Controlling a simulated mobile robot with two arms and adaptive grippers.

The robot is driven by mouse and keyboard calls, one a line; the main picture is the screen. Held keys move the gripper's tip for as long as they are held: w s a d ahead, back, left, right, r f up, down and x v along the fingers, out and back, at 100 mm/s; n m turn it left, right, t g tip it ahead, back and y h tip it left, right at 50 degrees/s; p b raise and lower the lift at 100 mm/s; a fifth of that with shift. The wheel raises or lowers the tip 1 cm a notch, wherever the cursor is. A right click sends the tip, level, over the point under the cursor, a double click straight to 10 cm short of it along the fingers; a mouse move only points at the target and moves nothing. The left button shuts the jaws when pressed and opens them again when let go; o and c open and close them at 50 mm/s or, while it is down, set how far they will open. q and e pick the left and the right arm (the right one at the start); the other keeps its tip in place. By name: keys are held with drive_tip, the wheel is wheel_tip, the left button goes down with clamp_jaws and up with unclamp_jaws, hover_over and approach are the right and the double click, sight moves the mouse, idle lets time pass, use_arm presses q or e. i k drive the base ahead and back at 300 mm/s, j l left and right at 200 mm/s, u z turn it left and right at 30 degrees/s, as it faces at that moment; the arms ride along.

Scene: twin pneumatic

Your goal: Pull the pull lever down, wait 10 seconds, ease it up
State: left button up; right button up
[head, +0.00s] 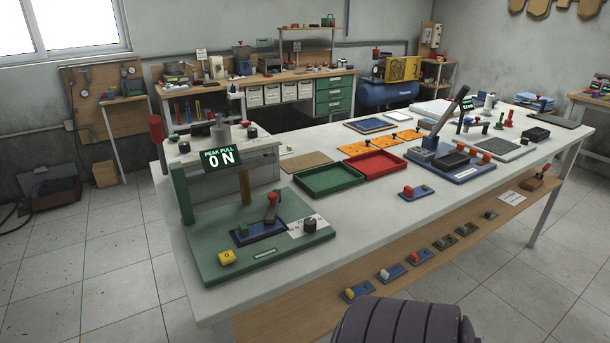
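A green base plate (215,262) sits at the near left corner of the long table. A longer grey lever (449,109) leans up and right from a blue base (458,169) farther right. No label shows which one is the pull lever. Neither of my grippers is in view.
Several small switches line the wooden front shelf (290,318). The tabletop's near middle is mostly clear.

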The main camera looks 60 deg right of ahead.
sight(155, 121)
drive_tip(key=z, duration=1.85)
drive_tip(key=i+j+z, duration=0.15)
drive_tip(key=j, duration=0.2)
drive_tip(key=i+j+z, duration=0.1)
drive_tip(key=j, duration=0.25)
drive_tip(key=i+j+z, duration=0.15)
drive_tip(key=i+j, duration=0.15)
drive_tip(key=i+j+z, duration=0.1)
drive_tip(key=j, duration=0.4)
drive_tip(key=i+j+z, duration=0.15)
drive_tip(key=j, duration=0.3)
drive_tip(key=i+j+z, duration=0.15)
drive_tip(key=j, duration=0.25)
drive_tip(key=k, duration=0.05)
